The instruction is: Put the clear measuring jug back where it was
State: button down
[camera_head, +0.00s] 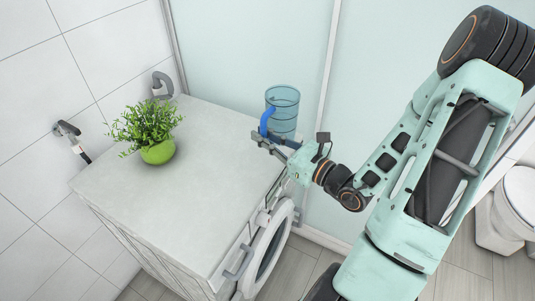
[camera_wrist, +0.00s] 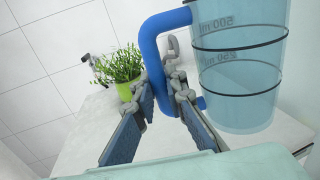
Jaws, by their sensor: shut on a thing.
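The clear measuring jug (camera_head: 284,101) is see-through and bluish, with a blue handle, and looks upright. It is at the back right corner of the white countertop (camera_head: 204,195). In the wrist view the jug (camera_wrist: 243,75) fills the upper right and shows 500 ml and 250 ml marks. My gripper (camera_head: 266,139) reaches in from the right and is shut on the jug's handle; in the wrist view its fingers (camera_wrist: 158,97) are on either side of the handle's lower part. I cannot tell whether the jug's base touches the countertop.
A green plant in a round pot (camera_head: 158,151) stands at the back left of the countertop. A washing machine door (camera_head: 268,250) is under the front edge. Pale glass panels (camera_head: 245,45) stand close behind the jug. The middle of the countertop is clear.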

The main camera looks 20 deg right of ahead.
jog(key=s+d+b, duration=0.3)
jog(key=b, duration=0.1)
jog(key=shift+n+g+y, duration=0.4)
jog(key=shift+n+y, duration=0.1)
jog(key=shift+y, duration=0.1)
jog(key=shift+w+a+f+b, duration=0.4)
jog(key=shift+w+a+f, duration=0.55)
jog(key=shift+w+f, duration=1.1)
jog(key=shift+w+a+f+b, duration=0.45)
jog(key=shift+w+a+f, duration=0.5)
jog(key=shift+w+f, duration=1.05)
jog(key=shift+w+a+f+b, duration=0.4)
jog(key=shift+w+a+f, duration=0.55)
jog(key=shift+w+f, duration=1.05)
jog(key=shift+s+f, duration=0.25)
jog(key=shift+f, duration=0.05)
jog(key=shift+f, duration=0.1)
jog(key=c, duration=2.4)
grip_release()
jog(key=shift+f, duration=0.1)
jog(key=o, duration=0.4)
jog(key=shift+o, duration=0.2)
